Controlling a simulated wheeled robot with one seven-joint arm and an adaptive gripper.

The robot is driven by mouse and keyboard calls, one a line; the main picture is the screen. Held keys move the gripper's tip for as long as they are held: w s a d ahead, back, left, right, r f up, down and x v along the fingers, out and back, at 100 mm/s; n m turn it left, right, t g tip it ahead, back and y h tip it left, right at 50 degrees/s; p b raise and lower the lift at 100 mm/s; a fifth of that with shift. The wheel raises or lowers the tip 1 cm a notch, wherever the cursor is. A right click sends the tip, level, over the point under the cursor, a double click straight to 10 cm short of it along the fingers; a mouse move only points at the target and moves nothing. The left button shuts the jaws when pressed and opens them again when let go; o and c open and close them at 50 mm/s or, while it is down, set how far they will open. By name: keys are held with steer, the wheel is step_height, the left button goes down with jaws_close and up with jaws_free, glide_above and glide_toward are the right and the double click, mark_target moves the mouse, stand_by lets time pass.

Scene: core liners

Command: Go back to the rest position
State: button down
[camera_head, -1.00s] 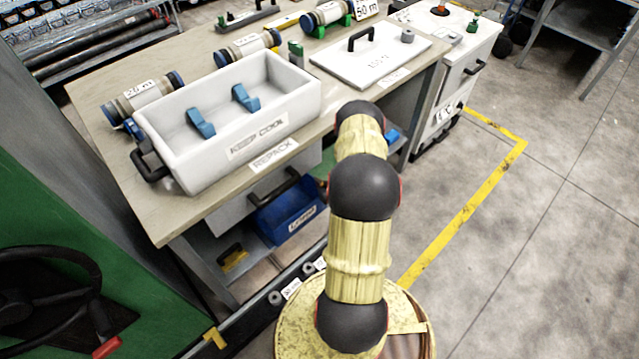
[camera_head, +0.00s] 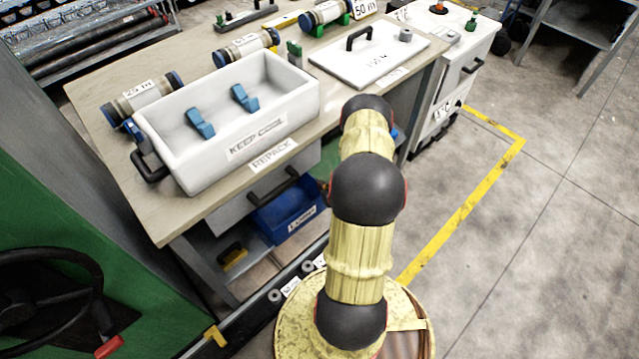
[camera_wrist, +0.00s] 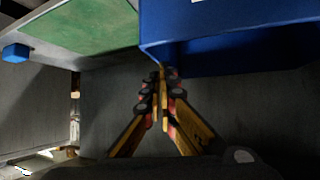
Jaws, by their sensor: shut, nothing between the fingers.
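My gripper (camera_wrist: 162,78) shows in the wrist view, its two yellow and dark fingers together at the tips with nothing between them. A blue bin (camera_wrist: 230,40) is just beyond and above the fingertips in that view; I cannot tell whether they touch. In the head view my arm rises from its round base and reaches toward the front edge of the workbench (camera_head: 115,185). My gripper is hidden there behind my own arm. A blue bin (camera_head: 290,217) sits on the shelf under the bench.
A white "KEEP COOL" box (camera_head: 250,140), a white lid (camera_head: 360,66) and several core liners (camera_head: 145,92) are on the bench. A white cabinet (camera_head: 455,75) stands beyond it. A green panel (camera_head: 60,215) is at left. The floor (camera_head: 530,250) at right is clear.

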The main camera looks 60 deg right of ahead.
steer(key=v, duration=0.9)
steer(key=shift+a+f, duration=0.15)
steer(key=shift+f, duration=0.1)
steer(key=shift+s, duration=0.1)
